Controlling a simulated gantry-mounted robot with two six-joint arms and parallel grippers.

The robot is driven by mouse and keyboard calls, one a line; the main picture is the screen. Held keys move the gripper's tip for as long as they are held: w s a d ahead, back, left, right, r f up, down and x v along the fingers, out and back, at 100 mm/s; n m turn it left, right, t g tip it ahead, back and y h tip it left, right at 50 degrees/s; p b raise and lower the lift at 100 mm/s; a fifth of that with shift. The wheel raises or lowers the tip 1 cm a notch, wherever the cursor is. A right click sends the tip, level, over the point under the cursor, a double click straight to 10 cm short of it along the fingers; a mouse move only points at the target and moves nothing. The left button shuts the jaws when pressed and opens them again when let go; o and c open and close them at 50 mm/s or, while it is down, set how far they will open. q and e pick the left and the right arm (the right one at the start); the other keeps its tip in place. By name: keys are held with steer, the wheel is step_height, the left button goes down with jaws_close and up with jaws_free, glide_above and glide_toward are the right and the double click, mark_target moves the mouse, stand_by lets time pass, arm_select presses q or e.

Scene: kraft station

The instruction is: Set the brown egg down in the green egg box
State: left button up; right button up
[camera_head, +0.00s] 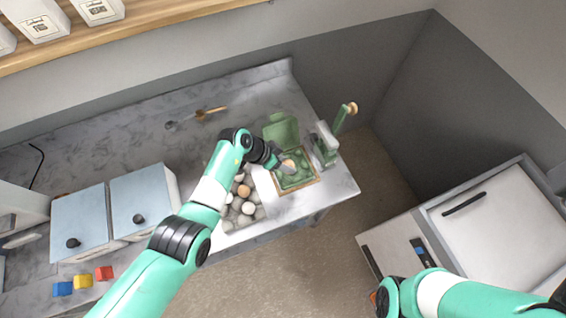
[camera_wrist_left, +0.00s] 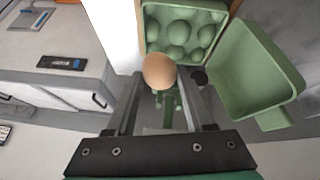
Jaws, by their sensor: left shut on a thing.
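My left gripper (camera_head: 284,162) is shut on the brown egg (camera_head: 289,166). In the left wrist view the brown egg (camera_wrist_left: 159,71) sits between the fingertips of the left gripper (camera_wrist_left: 160,82). The green egg box (camera_head: 300,180) stands open at the right end of the counter, its lid (camera_head: 282,132) raised at the back. In the left wrist view the box (camera_wrist_left: 181,52) shows rounded cups beyond the egg, and its lid (camera_wrist_left: 262,75) is at right. The egg appears over the box's near edge; any contact is unclear. My right gripper is not visible.
A pale tray of brown and white eggs (camera_head: 247,208) stands left of the box. A green and white device (camera_head: 324,145) stands close on its right. Wooden utensils (camera_head: 211,112) lie behind. Two blue-lidded bins (camera_head: 140,198) and coloured blocks (camera_head: 83,281) are at left.

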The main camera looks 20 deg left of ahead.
arm_select(q)
steer(key=shift+f, duration=0.1)
stand_by(0.4)
steer(key=shift+f+b, duration=0.9)
steer(key=shift+f, duration=0.25)
steer(key=shift+f+b, duration=2.2)
steer(key=shift+f, duration=0.6)
stand_by(0.9)
stand_by(0.4)
steer(key=o, duration=0.9)
steer(key=p+v, duration=0.8)
steer(key=v, duration=0.3)
steer(key=shift+s+a+r, duration=0.15)
steer(key=shift+a+r, duration=0.05)
steer(key=shift+r, duration=0.05)
